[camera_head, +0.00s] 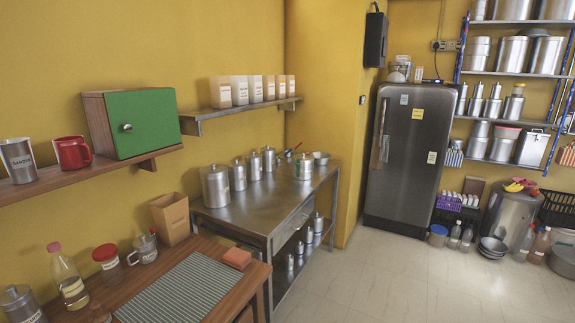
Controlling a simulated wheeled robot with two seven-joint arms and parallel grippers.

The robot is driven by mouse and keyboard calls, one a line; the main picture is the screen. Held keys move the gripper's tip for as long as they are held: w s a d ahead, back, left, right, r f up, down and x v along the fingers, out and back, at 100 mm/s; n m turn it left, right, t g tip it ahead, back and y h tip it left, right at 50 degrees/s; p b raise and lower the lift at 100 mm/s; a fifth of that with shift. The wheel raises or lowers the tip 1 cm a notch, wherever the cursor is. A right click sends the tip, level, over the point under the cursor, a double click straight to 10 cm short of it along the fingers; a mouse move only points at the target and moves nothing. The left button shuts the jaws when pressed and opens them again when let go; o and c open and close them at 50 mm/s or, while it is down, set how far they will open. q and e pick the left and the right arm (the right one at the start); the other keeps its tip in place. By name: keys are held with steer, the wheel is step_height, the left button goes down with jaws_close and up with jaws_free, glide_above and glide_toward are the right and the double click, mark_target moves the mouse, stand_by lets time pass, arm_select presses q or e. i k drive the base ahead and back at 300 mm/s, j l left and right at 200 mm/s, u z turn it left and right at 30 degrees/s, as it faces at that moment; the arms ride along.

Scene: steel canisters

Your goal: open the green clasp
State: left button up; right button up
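A small wooden cabinet with a green door (148,108) sits on the upper left wall shelf. The green door looks shut and has a round silver knob (126,128) near its left edge. It is the largest green item in view; I cannot make out a separate green clasp on it. Neither of my grippers shows in the head view.
A red mug (72,152) and a steel cup (18,160) stand left of the cabinet on the wooden shelf (100,172). Below are a wooden table (225,262) with a bottle and jars, and a steel table (255,212) with canisters. The floor (400,280) is clear.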

mark_target(297, 164)
steer(key=i+l+u, duration=0.25)
steer(key=i+l, duration=0.95)
steer(key=i, duration=0.25)
steer(key=j+u, duration=0.05)
